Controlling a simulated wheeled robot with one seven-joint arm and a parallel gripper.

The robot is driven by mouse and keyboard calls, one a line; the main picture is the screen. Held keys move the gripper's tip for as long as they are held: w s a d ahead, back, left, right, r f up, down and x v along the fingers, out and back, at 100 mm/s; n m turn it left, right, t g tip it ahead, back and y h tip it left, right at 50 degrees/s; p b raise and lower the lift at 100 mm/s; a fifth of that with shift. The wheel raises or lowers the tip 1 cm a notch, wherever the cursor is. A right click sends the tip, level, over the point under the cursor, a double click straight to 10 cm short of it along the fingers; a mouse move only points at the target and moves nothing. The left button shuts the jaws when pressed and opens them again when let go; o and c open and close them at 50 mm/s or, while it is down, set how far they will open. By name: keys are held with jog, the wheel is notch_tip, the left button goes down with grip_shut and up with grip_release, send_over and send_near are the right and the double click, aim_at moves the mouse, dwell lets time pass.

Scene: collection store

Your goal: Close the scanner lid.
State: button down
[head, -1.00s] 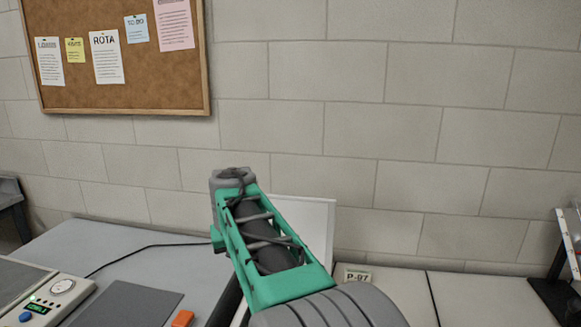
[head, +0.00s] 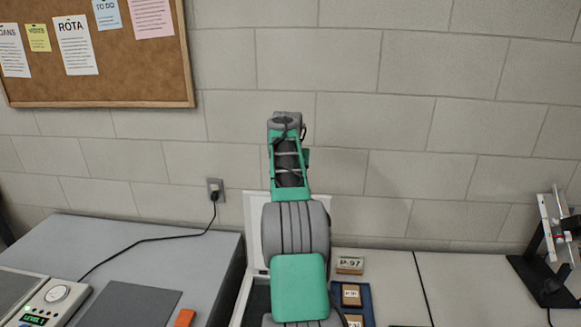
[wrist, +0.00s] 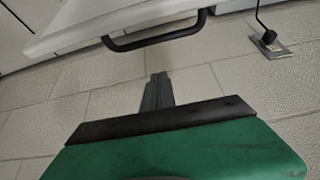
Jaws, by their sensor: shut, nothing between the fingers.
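The scanner lid (head: 255,225) is a white panel standing open and upright against the wall, partly hidden behind my arm. The scanner's white base rim (head: 241,300) shows at its foot, with a dark bed mostly hidden by my arm. In the wrist view the lid (wrist: 75,28) crosses the top, with a black bar handle (wrist: 155,40) on its edge. My gripper (wrist: 157,80) is shut and empty, its fingertips a short way below the handle in the picture and apart from it. In the head view the fingers are hidden behind my arm.
A wall socket with a plug (head: 215,190) is left of the lid, its cable running over the grey table. A P-97 label (head: 350,264) and a blue tray (head: 367,295) lie to the right. A control box (head: 50,300) and an orange block (head: 185,317) are at left.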

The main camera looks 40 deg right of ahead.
jog(key=s+a, duration=0.1)
jog(key=s+a+f, duration=0.1)
jog(key=a, duration=0.1)
jog(key=shift+s, duration=0.1)
jog(key=shift+a+f+b, duration=0.1)
jog(key=shift+f+b, duration=0.05)
jog(key=shift+b, duration=0.2)
